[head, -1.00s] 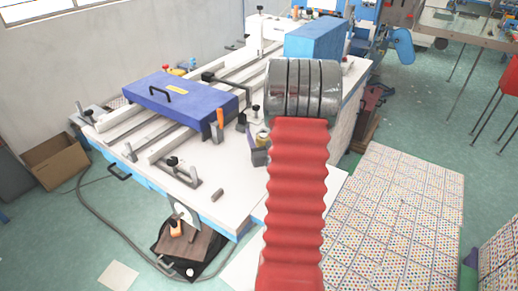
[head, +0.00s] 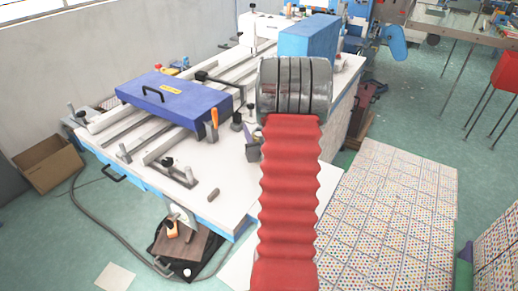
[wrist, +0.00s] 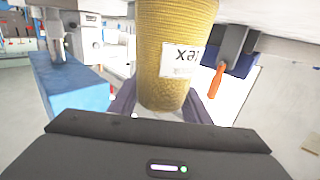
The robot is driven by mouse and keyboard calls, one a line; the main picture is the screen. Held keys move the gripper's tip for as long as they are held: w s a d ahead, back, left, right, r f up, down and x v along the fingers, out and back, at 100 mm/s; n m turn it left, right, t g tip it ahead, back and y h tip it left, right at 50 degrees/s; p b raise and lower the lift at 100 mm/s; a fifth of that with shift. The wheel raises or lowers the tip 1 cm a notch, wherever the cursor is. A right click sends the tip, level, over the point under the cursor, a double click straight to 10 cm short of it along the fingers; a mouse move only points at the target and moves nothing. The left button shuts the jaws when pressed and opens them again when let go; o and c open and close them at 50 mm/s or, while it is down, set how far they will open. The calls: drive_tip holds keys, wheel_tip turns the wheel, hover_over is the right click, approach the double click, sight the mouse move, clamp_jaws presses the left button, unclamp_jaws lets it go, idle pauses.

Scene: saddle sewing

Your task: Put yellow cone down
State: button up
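The yellow cone (wrist: 165,45) has a textured thread surface and a white label. It fills the upper middle of the wrist view, and its top is cut off by the frame edge. My gripper (wrist: 163,100) has its dark fingers on both sides of the cone's lower part in that view and appears shut on it. Whether the cone touches a surface below is not clear. In the head view, my red arm hides most of the gripper and cone above the near right side of the white worktable (head: 225,178).
A purple-blue box (head: 175,100) with a handle lies on the table. A light-blue block (head: 310,40) stands farther back. An orange-handled tool (head: 214,118) and small clamps are near the arm. A patch of white tabletop is clear at the front. A cardboard box (head: 47,165) sits on the floor.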

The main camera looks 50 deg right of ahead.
clamp_jaws()
idle(0.3)
drive_tip(key=shift+r, duration=0.15)
wheel_tip(320, 180, up, 10)
idle(0.7)
idle(0.4)
